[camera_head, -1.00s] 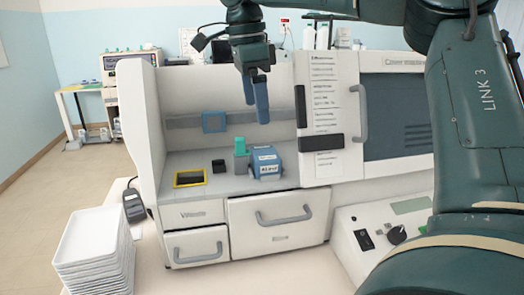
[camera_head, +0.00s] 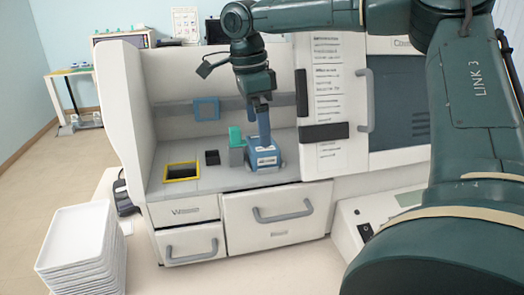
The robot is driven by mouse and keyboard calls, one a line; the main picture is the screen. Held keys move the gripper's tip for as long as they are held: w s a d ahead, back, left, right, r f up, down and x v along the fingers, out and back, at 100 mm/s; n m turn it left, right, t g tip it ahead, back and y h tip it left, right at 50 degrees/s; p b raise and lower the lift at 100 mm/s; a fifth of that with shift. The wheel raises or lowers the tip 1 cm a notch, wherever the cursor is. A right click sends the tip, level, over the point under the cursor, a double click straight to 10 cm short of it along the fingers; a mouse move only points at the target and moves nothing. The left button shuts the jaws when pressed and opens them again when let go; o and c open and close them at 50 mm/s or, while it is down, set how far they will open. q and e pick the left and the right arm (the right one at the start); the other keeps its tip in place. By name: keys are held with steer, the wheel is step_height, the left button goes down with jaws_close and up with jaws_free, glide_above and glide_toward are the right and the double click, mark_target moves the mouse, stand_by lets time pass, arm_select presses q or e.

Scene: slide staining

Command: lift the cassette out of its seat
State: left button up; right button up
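A blue block with a white label (camera_head: 265,157), which looks to be the cassette, sits on the grey deck of the white machine. Its seat cannot be made out apart from it. My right gripper (camera_head: 263,136) reaches in from the upper right and points down. Its blue fingers come down at the top of the blue block and cover part of it. I see the fingers nearly edge on, so the gap between them and any grip on the block cannot be told. My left gripper is not in view.
A green-topped grey piece (camera_head: 236,145) stands close to the block's left. A small black block (camera_head: 212,158) and a yellow-framed dark recess (camera_head: 182,171) lie further left. The machine's sliding door (camera_head: 330,100) bounds the right. Stacked white trays (camera_head: 75,240) stand front left.

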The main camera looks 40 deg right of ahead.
mark_target(262, 152)
steer(key=f, duration=0.2)
steer(key=d+f, duration=0.1)
steer(key=f, duration=0.1)
steer(key=shift+s+f+p, duration=0.2)
steer(key=shift+p, duration=0.15)
steer(key=c, duration=1.1)
steer(key=shift+c, duration=0.2)
steer(key=shift+r, duration=0.15)
